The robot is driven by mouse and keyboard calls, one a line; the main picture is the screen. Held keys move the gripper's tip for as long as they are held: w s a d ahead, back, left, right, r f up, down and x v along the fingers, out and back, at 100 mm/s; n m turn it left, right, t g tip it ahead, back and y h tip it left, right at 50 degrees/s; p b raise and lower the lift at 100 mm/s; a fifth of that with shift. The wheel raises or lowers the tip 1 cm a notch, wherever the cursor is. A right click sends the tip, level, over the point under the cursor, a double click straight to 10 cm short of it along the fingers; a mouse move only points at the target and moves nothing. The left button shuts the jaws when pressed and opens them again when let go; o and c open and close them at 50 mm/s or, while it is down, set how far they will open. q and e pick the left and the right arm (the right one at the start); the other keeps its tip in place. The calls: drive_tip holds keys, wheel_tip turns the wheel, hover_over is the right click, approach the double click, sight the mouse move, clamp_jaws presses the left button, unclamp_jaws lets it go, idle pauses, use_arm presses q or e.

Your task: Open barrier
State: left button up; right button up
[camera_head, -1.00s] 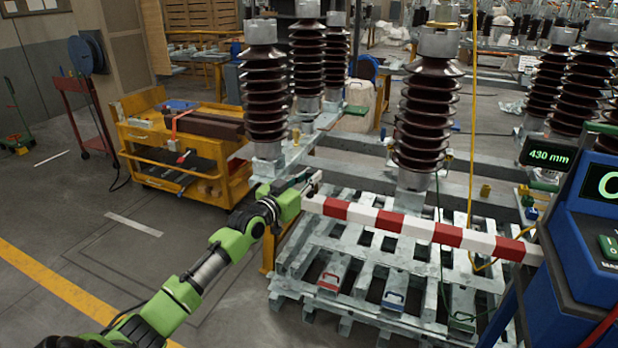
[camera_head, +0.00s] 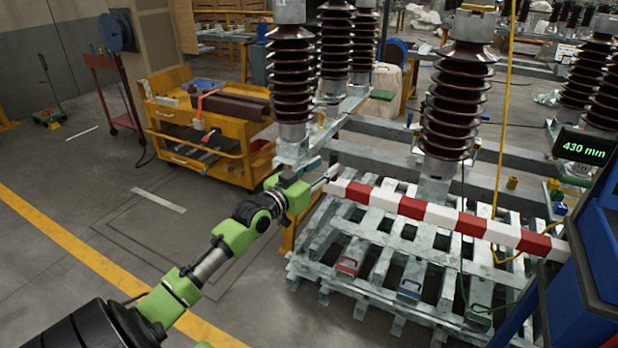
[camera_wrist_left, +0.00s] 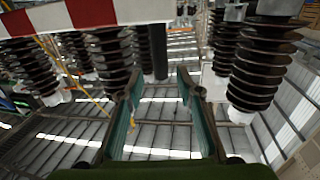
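The barrier is a red and white striped bar (camera_head: 440,216). It runs across the middle right of the head view, from its free left end to the blue cabinet on the right, and looks closed. Its end also shows at the top left of the left wrist view (camera_wrist_left: 85,15). My left gripper (camera_head: 322,172) is close to the bar's left end. In the left wrist view my left gripper (camera_wrist_left: 160,85) has its two fingers spread with nothing between them, and the bar lies outside them. My right gripper is not in view.
Behind the bar stand tall brown ribbed insulators (camera_head: 455,105) on a grey metal frame (camera_head: 400,245). A yellow cart (camera_head: 205,135) stands at the back left. A blue cabinet (camera_head: 585,265) with a "430 mm" display (camera_head: 583,147) is at right.

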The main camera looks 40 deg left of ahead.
use_arm(q)
drive_tip(key=s, duration=0.6)
drive_tip(key=shift+s, duration=0.25)
drive_tip(key=shift+d, duration=0.1)
drive_tip(key=s+a+f+n+g+y, duration=0.1)
drive_tip(key=s+f+g, duration=0.1)
drive_tip(key=f, duration=1)
drive_tip(key=s+a+f+g+y, duration=0.1)
drive_tip(key=s+f+g, duration=0.15)
drive_tip(key=f, duration=0.95)
drive_tip(key=s+d+f+g, duration=0.2)
drive_tip(key=s+f, duration=0.2)
drive_tip(key=f, duration=0.4)
drive_tip(key=s+d+f+g, duration=0.2)
drive_tip(key=s+f, duration=0.2)
drive_tip(key=f, duration=0.5)
drive_tip(key=s+d+f+m+g+h, duration=0.1)
drive_tip(key=s+d+f+g, duration=0.1)
drive_tip(key=s+d+f, duration=0.5)
drive_tip(key=s+d+f+m+g, duration=0.1)
drive_tip(key=s+d+f+g, duration=0.2)
drive_tip(key=s, duration=1.5)
drive_tip(key=s+d+f+m+g+h, duration=0.1)
drive_tip(key=s+d+f+m+g, duration=0.1)
drive_tip(key=s+d+f, duration=0.9)
wheel_tip(320, 180, down, 4)
drive_tip(key=shift+s+d+f+g+h, duration=0.15)
drive_tip(key=shift+s+d+g+h, duration=0.2)
drive_tip(key=shift+s+g, duration=0.4)
